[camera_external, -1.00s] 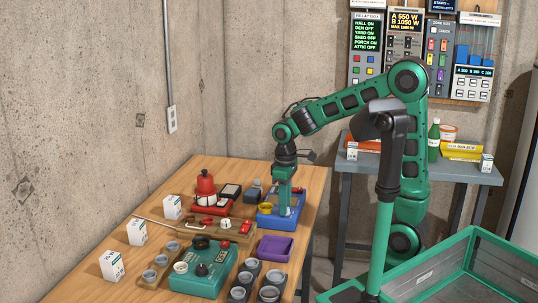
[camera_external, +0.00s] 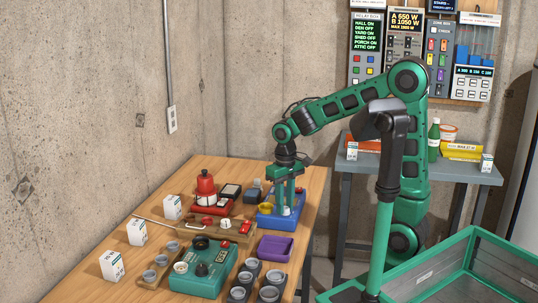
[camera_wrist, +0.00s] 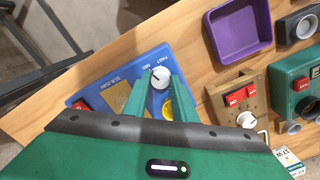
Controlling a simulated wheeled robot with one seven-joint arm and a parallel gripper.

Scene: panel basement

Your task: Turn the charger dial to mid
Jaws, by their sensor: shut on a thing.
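The blue charger (camera_external: 268,222) sits at the right far part of the wooden table. Its white round dial (camera_wrist: 160,78) has a dark pointer line and shows between my fingertips in the wrist view. Printed words that look like FAST and MID stand beside it on the blue face; the pointer's exact setting is hard to read. My gripper (camera_wrist: 160,84) reaches down over the charger, its two green fingers shut on the dial. It also shows from the side in the external view (camera_external: 288,208). My gripper body hides part of the charger's near side.
A purple tray (camera_wrist: 240,28) lies close to the charger. A wooden board (camera_wrist: 240,102) with red switches and a white knob is beside it. A teal box (camera_external: 205,270), a red device (camera_external: 206,188) and several grey cups crowd the table. White cartons stand along the wall side.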

